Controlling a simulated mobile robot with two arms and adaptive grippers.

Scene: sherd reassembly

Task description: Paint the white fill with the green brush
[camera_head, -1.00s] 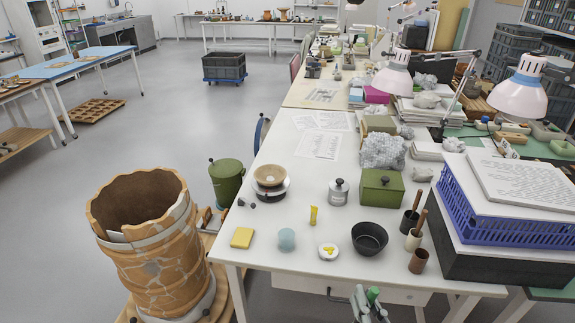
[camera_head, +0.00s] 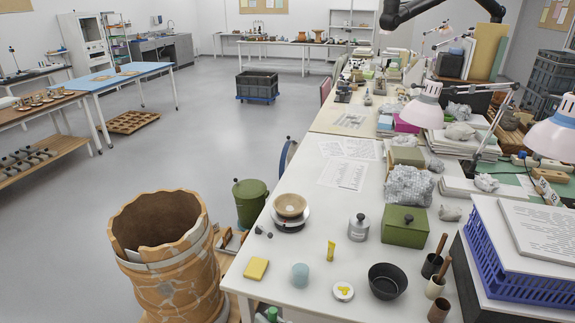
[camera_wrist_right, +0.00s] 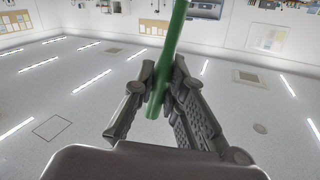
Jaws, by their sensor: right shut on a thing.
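The large orange-brown vessel (camera_head: 180,282) stands at the lower left, upright beside the table, with a jagged rim. Pale fill shows as a band (camera_head: 168,264) below the rim and as veins and patches lower on its wall. My right gripper (camera_wrist_right: 163,68) is shut on the green brush (camera_wrist_right: 172,40) in the right wrist view; the brush's far end runs out of the picture. In the head view only a small green piece (camera_head: 272,314) shows at the bottom edge, right of the vessel. My left gripper is not in view.
The white table (camera_head: 300,235) holds a yellow sponge (camera_head: 256,268), a pale blue jar (camera_head: 300,275), a small white dish (camera_head: 343,291) with yellow in it, a black bowl (camera_head: 386,281) and a green box (camera_head: 404,226). A green lidded bin (camera_head: 250,203) stands behind the vessel.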

